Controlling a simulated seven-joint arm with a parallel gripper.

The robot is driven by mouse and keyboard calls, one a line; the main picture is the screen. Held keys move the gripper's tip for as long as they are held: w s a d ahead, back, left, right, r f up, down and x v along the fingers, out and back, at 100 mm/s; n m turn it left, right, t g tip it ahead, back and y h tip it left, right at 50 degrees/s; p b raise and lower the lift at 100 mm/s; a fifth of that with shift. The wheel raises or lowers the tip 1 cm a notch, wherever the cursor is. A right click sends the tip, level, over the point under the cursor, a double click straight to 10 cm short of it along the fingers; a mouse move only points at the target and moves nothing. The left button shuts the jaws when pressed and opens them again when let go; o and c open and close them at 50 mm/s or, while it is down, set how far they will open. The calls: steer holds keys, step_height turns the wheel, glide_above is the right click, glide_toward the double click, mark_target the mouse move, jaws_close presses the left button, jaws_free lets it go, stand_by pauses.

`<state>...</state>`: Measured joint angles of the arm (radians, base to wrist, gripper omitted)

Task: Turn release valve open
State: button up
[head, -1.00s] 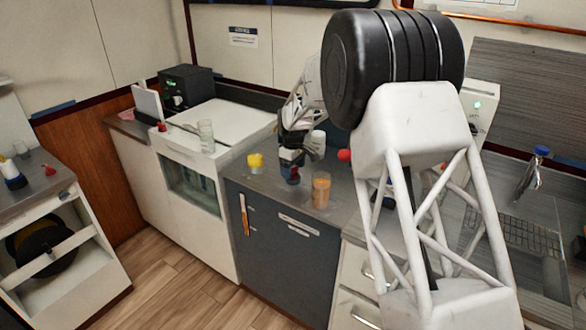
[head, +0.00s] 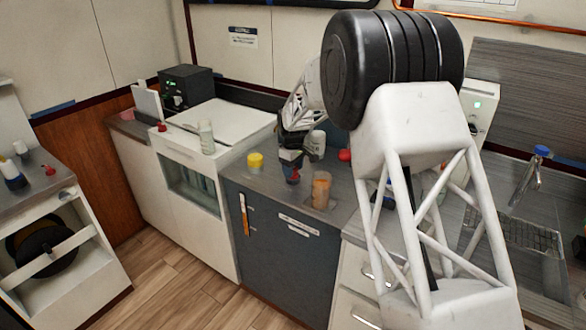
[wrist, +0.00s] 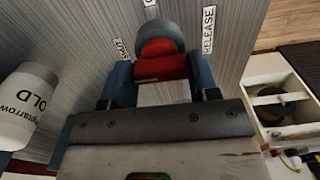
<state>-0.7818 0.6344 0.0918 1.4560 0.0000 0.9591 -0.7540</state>
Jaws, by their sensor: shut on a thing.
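The release valve has a red handle (wrist: 160,62) on a round grey base, standing out from a grey grained surface in the wrist view. My gripper (wrist: 162,78) has blue fingers, one on each side of the red handle, and is shut on it. A label reading RELEASE (wrist: 208,30) is right of the valve. Another label (wrist: 120,48) is at its left, partly hidden, and a third is cut off at the top edge. In the head view my gripper (head: 291,158) is low over the counter, and the valve is mostly hidden by it.
A white bottle (wrist: 32,100) stands close left of my gripper in the wrist view. In the head view, an amber jar (head: 321,188) and a yellow-lidded jar (head: 255,161) stand near my gripper on the counter (head: 272,190). A red object (head: 344,155) is to the right.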

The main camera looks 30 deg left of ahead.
steer(key=m, duration=0.4)
steer(key=shift+m, duration=0.3)
steer(key=m, duration=0.4)
steer(key=shift+m, duration=0.3)
steer(key=m, duration=0.4)
steer(key=shift+m, duration=2.2)
steer(key=o, duration=0.9)
steer(key=shift+r, duration=0.1)
